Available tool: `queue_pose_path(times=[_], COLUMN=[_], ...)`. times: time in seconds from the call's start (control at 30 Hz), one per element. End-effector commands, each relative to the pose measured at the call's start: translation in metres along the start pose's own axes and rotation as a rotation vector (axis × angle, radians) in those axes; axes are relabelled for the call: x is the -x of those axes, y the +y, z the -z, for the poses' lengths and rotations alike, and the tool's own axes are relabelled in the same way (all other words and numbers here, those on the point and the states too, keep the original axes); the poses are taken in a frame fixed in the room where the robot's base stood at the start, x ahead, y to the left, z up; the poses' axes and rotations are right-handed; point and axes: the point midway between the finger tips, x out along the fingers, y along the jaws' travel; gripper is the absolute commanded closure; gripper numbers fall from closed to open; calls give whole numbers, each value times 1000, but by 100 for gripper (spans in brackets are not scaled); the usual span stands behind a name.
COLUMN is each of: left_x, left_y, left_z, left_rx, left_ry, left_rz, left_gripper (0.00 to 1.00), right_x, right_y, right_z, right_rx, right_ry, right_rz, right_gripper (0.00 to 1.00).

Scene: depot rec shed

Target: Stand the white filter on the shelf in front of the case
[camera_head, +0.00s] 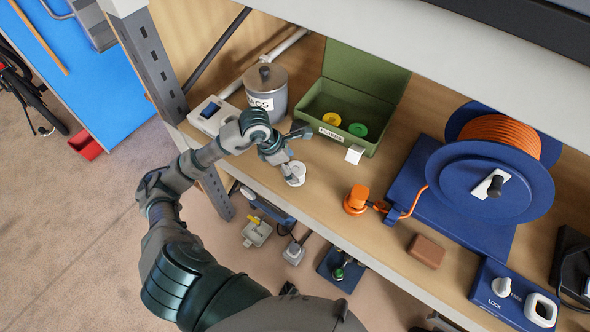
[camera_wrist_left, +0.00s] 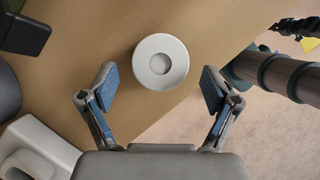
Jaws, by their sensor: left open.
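The white filter (camera_head: 296,174) is a short round piece on the shelf (camera_head: 330,195) near its front edge. In the left wrist view the filter (camera_wrist_left: 174,49) shows from above as a white disc with a round recess, just beyond the fingertips. My left gripper (camera_head: 284,155) is open right above it; in the left wrist view the gripper (camera_wrist_left: 158,87) has its fingers spread with nothing between the pads. The green case (camera_head: 366,70) stands open behind and to the right of the filter, with a yellow and a green ring inside. My right gripper does not show.
A grey lidded canister (camera_head: 267,91) and a white device (camera_head: 212,115) stand left of the case. A small white block (camera_head: 354,154) sits at the case's front. An orange plug (camera_head: 357,198) and blue cable reel (camera_head: 484,178) are to the right.

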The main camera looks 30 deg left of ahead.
Motion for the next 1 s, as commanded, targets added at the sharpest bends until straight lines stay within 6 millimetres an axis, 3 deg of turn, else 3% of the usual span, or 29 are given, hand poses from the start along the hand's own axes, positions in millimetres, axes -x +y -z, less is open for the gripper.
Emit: queue_pose_path(times=[0.2, 0.4, 1.0], left_x=[50, 76, 82], left_y=[1, 0, 0], left_z=[0, 0, 0], left_rx=[-1, 0, 0], left_ry=[1, 0, 1], left_rz=[-5, -3, 0], left_gripper=[12, 12, 12], right_x=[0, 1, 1], right_y=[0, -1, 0], right_z=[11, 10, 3], right_rx=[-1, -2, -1], right_ry=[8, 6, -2], right_rz=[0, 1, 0], right_gripper=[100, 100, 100])
